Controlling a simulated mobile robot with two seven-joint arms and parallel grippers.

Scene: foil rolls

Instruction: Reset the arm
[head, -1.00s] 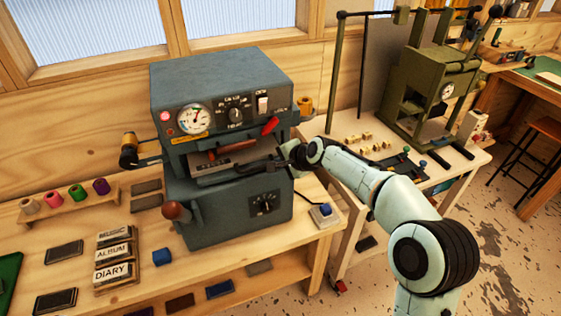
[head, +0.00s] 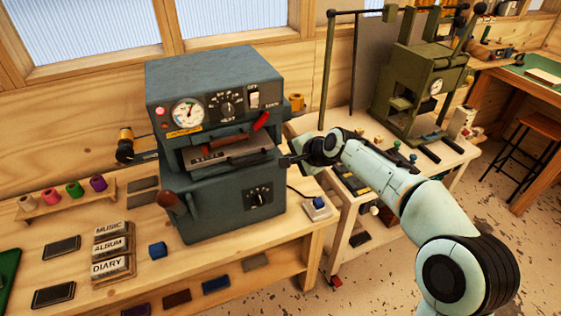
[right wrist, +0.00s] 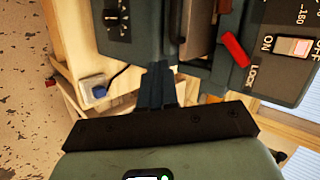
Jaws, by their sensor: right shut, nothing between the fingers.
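My right arm comes in from the right in the head view. Its gripper (head: 287,161) is shut and empty, just right of the blue-grey foil press (head: 205,97), level with the press opening. In the right wrist view the closed fingers (right wrist: 158,85) point toward the side of the press, with its red lever (right wrist: 235,50) close by. A dark plate sits in the press opening, and it also shows in the head view (head: 215,152). My left gripper does not show.
Foil rolls (head: 75,189), MUSIC, ALBUM and DIARY blocks (head: 112,249) and dark pads lie to the left. A green press (head: 425,90) stands on a second table behind my arm.

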